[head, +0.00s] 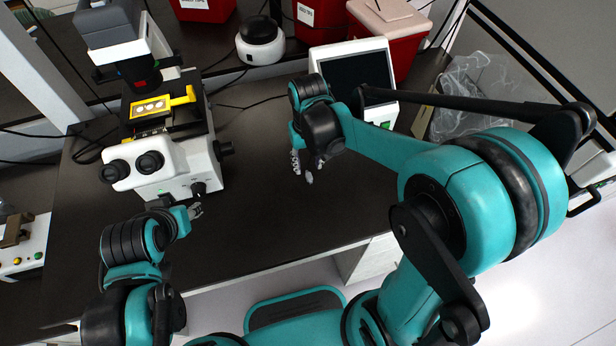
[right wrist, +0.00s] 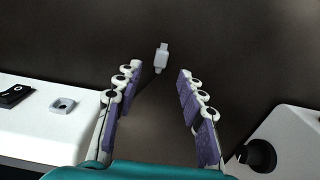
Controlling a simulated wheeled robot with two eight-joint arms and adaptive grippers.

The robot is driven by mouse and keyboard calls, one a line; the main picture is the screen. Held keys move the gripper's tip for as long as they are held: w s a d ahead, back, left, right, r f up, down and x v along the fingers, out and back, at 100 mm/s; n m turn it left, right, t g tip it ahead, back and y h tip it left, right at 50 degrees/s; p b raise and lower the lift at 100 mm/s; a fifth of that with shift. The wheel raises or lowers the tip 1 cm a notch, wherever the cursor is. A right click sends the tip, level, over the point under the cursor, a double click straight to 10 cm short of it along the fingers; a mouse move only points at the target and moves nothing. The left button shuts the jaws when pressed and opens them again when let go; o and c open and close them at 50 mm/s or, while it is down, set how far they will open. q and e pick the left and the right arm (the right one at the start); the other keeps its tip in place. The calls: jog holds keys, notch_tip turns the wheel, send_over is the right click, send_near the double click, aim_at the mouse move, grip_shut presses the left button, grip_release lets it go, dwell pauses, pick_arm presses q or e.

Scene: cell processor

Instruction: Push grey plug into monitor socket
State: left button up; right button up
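The grey plug (right wrist: 161,57) is a small light block with a narrower tip, lying on the dark table beyond my fingertips in the right wrist view. My right gripper (right wrist: 157,80) is open and empty, its two purple-padded fingers apart on either side of the line to the plug. In the head view my right gripper (head: 303,170) is low over the table, in front of the monitor (head: 355,68); I cannot pick out the plug there. A square grey socket (right wrist: 63,105) shows on a white housing at the left of the wrist view. My left gripper (head: 195,211) is beside the microscope base.
A black rocker switch (right wrist: 15,95) is beside the socket. A white microscope (head: 160,160) stands on the left of the table (head: 270,215). Red bins (head: 393,30) and a round white device (head: 260,42) stand at the back. The table's middle is clear.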

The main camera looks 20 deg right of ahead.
aim_at(308, 173)
notch_tip(308, 173, down, 4)
jog(key=shift+r+b, duration=0.1)
jog(key=shift+b, duration=0.55)
jog(key=c, duration=0.9)
jog(key=shift+r, duration=0.1)
jog(key=shift+r+p, duration=0.4)
jog(key=shift+r, duration=0.15)
notch_tip(308, 173, up, 3)
jog(key=shift+r+p, duration=0.1)
jog(key=shift+p, duration=0.55)
jog(key=s+d+r+p, duration=0.1)
jog(key=s+d+r, duration=0.1)
jog(key=d, duration=0.1)
jog(key=s+d+r+p, duration=0.1)
jog(key=d+r, duration=0.1)
jog(key=d, duration=0.1)
jog(key=s+d+r+p, duration=0.1)
jog(key=s+d+r, duration=0.1)
jog(key=d, duration=0.2)
jog(key=shift+s+d+r, duration=0.1)
jog(key=shift+s+r, duration=0.2)
jog(key=shift+s, duration=0.05)
